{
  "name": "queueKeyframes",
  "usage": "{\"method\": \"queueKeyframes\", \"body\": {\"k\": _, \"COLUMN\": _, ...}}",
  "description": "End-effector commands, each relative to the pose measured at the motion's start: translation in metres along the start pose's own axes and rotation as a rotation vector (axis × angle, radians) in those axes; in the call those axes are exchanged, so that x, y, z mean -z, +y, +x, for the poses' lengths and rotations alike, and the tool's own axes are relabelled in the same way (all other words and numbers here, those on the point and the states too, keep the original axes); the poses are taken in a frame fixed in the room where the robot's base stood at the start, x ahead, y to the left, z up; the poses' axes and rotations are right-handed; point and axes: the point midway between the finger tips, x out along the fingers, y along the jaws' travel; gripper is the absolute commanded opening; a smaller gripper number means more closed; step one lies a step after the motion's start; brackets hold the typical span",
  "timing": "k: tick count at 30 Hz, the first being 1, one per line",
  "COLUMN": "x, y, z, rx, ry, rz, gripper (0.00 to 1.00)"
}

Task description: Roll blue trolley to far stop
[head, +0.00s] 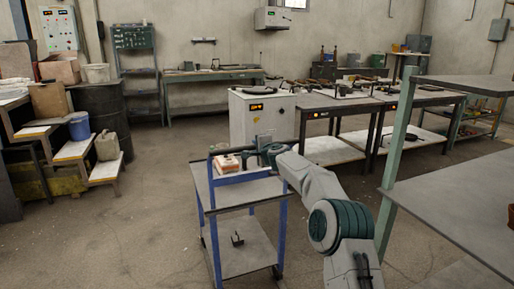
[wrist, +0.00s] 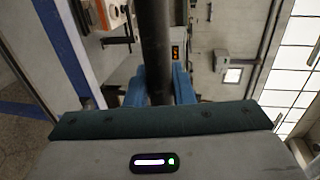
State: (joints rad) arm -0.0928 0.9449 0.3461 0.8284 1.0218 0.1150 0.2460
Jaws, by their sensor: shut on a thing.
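The blue trolley (head: 262,189) stands on the concrete floor in the middle of the head view, with blue legs, a grey top deck and a lower shelf. My gripper (head: 262,150) is at the trolley's upper right side. In the wrist view its blue fingers (wrist: 159,88) are closed around a dark bar (wrist: 156,45), which looks like the trolley's handle. An orange and white block (head: 228,164) sits on the top deck, and a small dark bracket (head: 237,239) lies on the lower shelf. I cannot make out the far stop.
A white cabinet (head: 260,118) stands just behind the trolley, with dark workbenches (head: 335,103) to its right. A green-legged table (head: 455,190) is close on the right. Wooden steps (head: 75,148) and a dark barrel (head: 103,108) stand left. The floor left of the trolley is clear.

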Motion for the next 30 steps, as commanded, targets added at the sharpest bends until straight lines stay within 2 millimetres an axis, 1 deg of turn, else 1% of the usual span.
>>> {"method": "queueKeyframes", "body": {"k": 3, "x": 0.003, "y": 0.000, "z": -0.001, "rx": 0.001, "ry": 0.005, "rz": -0.001, "gripper": 0.00}}
{"method": "queueKeyframes", "body": {"k": 4, "x": 0.003, "y": 0.000, "z": -0.001, "rx": 0.000, "ry": 0.005, "rz": -0.001, "gripper": 0.27}}
{"method": "queueKeyframes", "body": {"k": 5, "x": 0.003, "y": 0.000, "z": -0.001, "rx": 0.000, "ry": 0.005, "rz": -0.001, "gripper": 0.35}}
{"method": "queueKeyframes", "body": {"k": 6, "x": 0.003, "y": 0.000, "z": -0.001, "rx": 0.000, "ry": 0.004, "rz": -0.001, "gripper": 0.41}}
{"method": "queueKeyframes", "body": {"k": 15, "x": 0.000, "y": 0.001, "z": -0.001, "rx": 0.000, "ry": 0.000, "rz": 0.000, "gripper": 0.41}}
{"method": "queueKeyframes", "body": {"k": 20, "x": 0.001, "y": 0.002, "z": -0.009, "rx": 0.000, "ry": 0.000, "rz": 0.003, "gripper": 0.41}}
{"method": "queueKeyframes", "body": {"k": 23, "x": 0.002, "y": 0.004, "z": -0.019, "rx": 0.001, "ry": 0.002, "rz": 0.003, "gripper": 0.41}}
{"method": "queueKeyframes", "body": {"k": 30, "x": 0.002, "y": 0.004, "z": -0.054, "rx": 0.001, "ry": 0.003, "rz": 0.000, "gripper": 0.41}}
